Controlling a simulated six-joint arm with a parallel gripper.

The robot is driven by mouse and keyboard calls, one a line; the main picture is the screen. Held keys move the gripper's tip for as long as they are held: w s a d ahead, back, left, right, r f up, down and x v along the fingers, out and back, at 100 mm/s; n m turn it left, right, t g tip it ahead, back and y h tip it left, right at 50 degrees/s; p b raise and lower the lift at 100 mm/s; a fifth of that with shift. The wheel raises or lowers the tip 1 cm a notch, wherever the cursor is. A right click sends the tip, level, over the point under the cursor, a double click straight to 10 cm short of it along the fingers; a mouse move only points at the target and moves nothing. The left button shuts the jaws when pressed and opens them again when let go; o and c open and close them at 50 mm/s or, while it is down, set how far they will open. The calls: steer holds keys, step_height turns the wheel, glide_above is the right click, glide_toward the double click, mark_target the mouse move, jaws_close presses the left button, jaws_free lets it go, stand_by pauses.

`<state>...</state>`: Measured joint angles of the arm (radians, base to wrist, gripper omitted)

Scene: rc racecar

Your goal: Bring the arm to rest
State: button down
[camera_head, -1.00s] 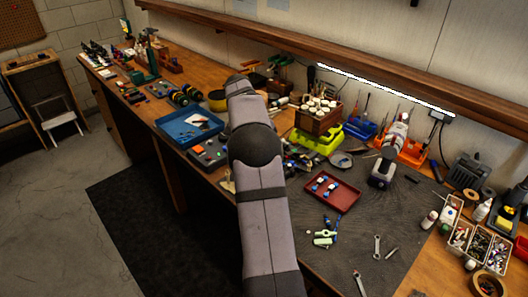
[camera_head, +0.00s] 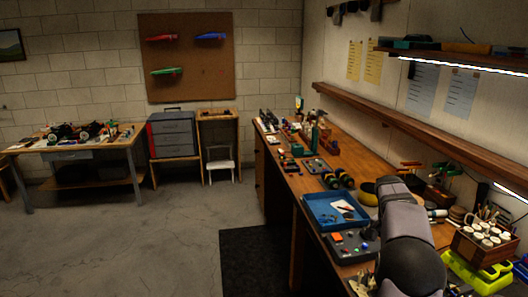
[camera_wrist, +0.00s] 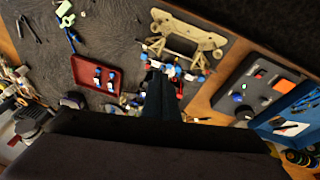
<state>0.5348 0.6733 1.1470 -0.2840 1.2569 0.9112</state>
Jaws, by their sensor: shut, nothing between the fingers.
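My arm (camera_head: 400,225) reaches over the workbench (camera_head: 285,185) at the lower right of the head view. Its far end hides my gripper there. In the wrist view my gripper (camera_wrist: 157,78) shows as narrow dark fingers, shut and empty. They point at the bench near a pale, frame-like part (camera_wrist: 188,36) with red, white and blue pieces by it. I cannot tell how high above the bench the fingers are.
A red tray (camera_wrist: 97,87) with small parts lies left of the fingers. A dark control box (camera_wrist: 255,88) and a blue tray (camera_head: 335,222) are on the other side. A shelf (camera_head: 420,130) runs above the bench. Open floor (camera_head: 150,235) lies left, before a side table (camera_head: 75,153).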

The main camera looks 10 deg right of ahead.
steer(key=s+a+f+n+y, duration=0.15)
steer(key=s+a+n, duration=0.25)
steer(key=a, duration=0.5)
steer(key=s+a+f+n+t, duration=0.1)
steer(key=s+a+f+n, duration=0.2)
steer(key=a, duration=0.6)
steer(key=s+a+f+n+y, duration=0.1)
steer(key=s+a+n, duration=0.35)
steer(key=a, duration=0.45)
steer(key=s+a+f+n, duration=0.35)
steer(key=s+a, duration=0.25)
steer(key=s, duration=0.3)
step_height(320, 180, down, 8)
steer(key=b, duration=0.8)
steer(key=shift+n+b, duration=0.3)
steer(key=shift+y, duration=0.25)
